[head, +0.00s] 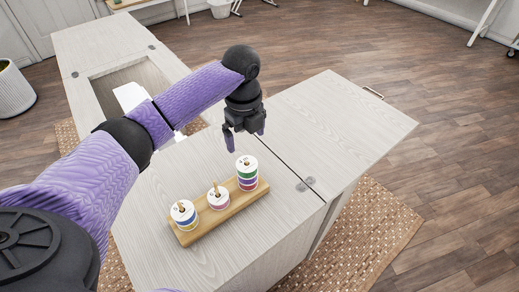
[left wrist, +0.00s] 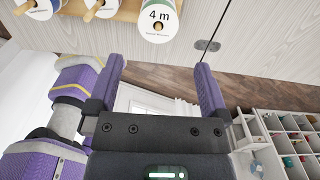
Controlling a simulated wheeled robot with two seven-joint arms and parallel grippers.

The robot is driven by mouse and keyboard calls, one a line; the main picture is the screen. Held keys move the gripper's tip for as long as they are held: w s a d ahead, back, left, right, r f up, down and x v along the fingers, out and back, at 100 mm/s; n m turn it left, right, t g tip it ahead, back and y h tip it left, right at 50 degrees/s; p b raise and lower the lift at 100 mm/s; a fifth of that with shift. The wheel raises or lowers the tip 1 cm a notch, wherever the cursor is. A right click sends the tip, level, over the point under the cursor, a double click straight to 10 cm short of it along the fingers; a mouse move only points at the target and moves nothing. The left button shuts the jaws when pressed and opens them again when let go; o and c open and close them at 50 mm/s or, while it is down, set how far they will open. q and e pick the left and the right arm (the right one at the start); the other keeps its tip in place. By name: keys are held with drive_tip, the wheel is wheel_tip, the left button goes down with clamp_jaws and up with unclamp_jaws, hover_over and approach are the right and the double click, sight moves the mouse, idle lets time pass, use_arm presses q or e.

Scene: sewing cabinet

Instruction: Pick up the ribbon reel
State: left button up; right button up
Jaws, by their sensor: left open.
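Several ribbon reels sit on pegs of a wooden stand on the cabinet top. The right stack (head: 247,172) is the tallest, with green, purple and red bands under a white top. The middle reel (head: 218,198) is pink and white, and the left stack (head: 184,213) shows blue and yellow. My left gripper (head: 245,138) is open and empty, above and just behind the right stack. In the left wrist view, its fingers (left wrist: 160,75) are apart with nothing between them. My right gripper is not in view.
The wooden stand (head: 191,237) lies near the cabinet's front. A hinge (head: 306,184) and seam separate the cabinet top (head: 160,265) from a side leaf (head: 340,120), which is clear. An opening with a white object (head: 130,97) lies behind my left arm.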

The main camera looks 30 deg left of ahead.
sight(246, 162)
use_arm(q)
wheel_tip(246, 162, down, 10)
drive_tip(key=b, duration=0.4)
drive_tip(key=shift+s, duration=0.15)
drive_tip(key=shift+r, duration=0.1)
drive_tip(key=c, duration=1.1)
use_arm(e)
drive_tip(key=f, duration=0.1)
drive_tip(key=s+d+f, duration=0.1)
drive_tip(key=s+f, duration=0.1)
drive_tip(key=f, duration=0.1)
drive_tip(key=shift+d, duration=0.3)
use_arm(q)
wheel_tip(246, 162, up, 10)
drive_tip(key=p, duration=0.3)
drive_tip(key=shift+p, duration=0.4)
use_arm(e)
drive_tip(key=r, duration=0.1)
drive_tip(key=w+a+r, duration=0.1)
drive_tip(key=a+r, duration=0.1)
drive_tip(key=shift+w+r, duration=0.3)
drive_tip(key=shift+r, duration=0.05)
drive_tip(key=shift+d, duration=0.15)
